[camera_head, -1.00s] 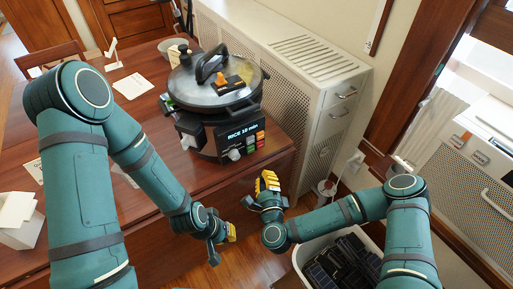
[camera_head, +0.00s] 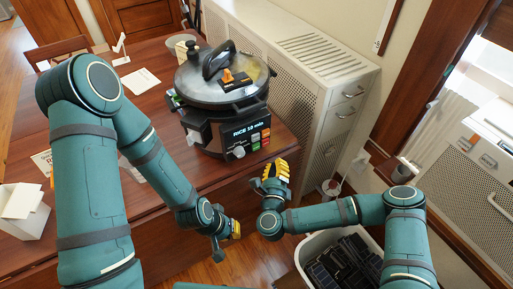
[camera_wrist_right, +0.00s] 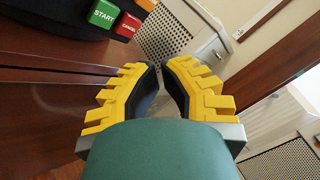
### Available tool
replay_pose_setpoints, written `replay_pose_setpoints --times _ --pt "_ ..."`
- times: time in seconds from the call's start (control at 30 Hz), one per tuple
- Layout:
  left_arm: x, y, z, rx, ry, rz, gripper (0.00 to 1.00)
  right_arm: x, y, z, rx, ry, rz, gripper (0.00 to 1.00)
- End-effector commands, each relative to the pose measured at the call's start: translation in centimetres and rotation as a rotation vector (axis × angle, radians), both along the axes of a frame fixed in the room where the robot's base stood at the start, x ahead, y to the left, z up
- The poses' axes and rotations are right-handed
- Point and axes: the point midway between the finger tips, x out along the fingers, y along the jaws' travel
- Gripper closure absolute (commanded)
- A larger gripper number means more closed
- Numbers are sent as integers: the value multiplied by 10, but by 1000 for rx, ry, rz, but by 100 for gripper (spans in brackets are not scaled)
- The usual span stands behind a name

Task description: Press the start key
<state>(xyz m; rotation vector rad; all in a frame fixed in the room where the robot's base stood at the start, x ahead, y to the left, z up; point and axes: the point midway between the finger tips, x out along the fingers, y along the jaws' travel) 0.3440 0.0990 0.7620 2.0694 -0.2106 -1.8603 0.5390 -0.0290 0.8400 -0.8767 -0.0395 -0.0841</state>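The dark cooker (camera_head: 222,82) with a round lid stands on the wooden table. Its front panel has a lit display (camera_head: 247,127) with a RICE line and small coloured keys below. The green START key (camera_wrist_right: 103,13) shows at the top left of the right wrist view, beside the red CANCEL key (camera_wrist_right: 128,25). My right gripper (camera_head: 277,170) is in front of the table's right corner, below the panel and apart from the keys. Its yellow fingers (camera_wrist_right: 159,68) are brought together with nothing between them. My left gripper (camera_head: 229,238) hangs at the table's front edge; its finger opening is unclear.
A pale perforated cabinet (camera_head: 335,95) stands right behind the table. A bin (camera_head: 310,245) of dark items is on the floor below my right arm. A white box (camera_head: 22,212) and papers (camera_head: 140,80) lie on the table's left. The space before the panel is clear.

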Motion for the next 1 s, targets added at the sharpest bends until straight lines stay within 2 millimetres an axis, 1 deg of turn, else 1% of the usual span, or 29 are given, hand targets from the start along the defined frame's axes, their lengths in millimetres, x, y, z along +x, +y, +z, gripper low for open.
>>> replay_pose_setpoints --times 0.2,0.43,0.63,1.0 --pt "0 0 -6 0 1 -1 100 25 17 -1 0 -2 -1 100" --pt "1 0 -13 0 -3 -1 100 44 29 -1 -1 -1 -1 100" --pt "1 0 -14 1 -3 -1 100 51 34 0 -1 1 1 100" --pt "2 0 -14 1 -4 0 100 52 35 0 0 0 0 100"
